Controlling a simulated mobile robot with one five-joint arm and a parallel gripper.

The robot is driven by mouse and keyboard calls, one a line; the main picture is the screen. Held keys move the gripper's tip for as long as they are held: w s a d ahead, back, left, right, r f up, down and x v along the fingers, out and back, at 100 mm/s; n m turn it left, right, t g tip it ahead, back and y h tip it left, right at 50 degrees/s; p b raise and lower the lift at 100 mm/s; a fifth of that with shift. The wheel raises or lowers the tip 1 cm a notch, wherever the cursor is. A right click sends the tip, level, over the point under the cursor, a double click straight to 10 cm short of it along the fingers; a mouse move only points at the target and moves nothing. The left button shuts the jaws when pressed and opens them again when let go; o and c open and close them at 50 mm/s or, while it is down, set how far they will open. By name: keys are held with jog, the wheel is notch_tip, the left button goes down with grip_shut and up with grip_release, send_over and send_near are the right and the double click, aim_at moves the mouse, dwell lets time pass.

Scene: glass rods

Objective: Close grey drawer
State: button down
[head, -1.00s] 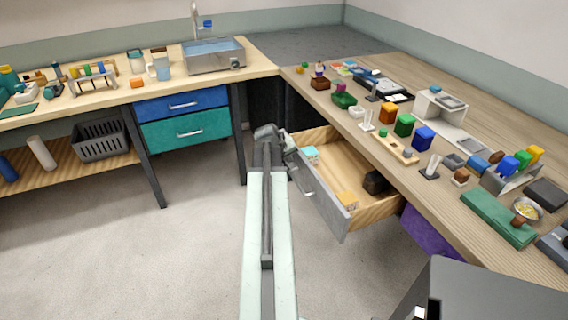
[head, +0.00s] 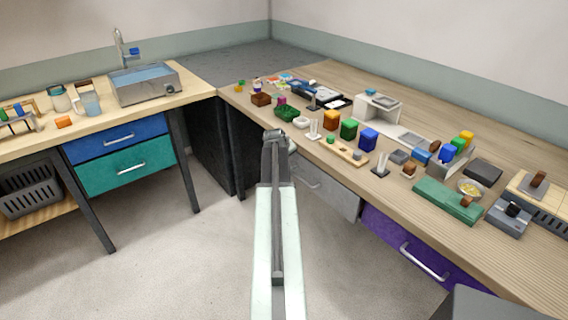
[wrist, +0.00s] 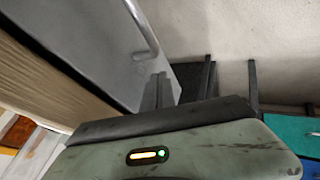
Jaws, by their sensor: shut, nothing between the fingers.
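The grey drawer (head: 326,190) sits under the right-hand wooden worktop in the head view. Its front looks flush with the worktop's front, and its inside is not visible. Its front and metal handle (wrist: 142,30) show large in the wrist view. My gripper (wrist: 166,92) is shut and empty, with its fingertips close to the drawer front; I cannot tell whether they touch it. In the head view my arm reaches toward the drawer's left part, and the arm hides the fingers there.
A purple drawer (head: 420,250) is to the right of the grey one. Blue (head: 115,137) and teal (head: 126,170) drawers are under the left bench. The worktop (head: 500,235) carries many blocks, racks and devices above the arm. The floor (head: 190,270) is clear.

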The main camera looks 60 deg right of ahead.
jog(key=shift+w+a, duration=0.2)
jog(key=shift+w, duration=0.05)
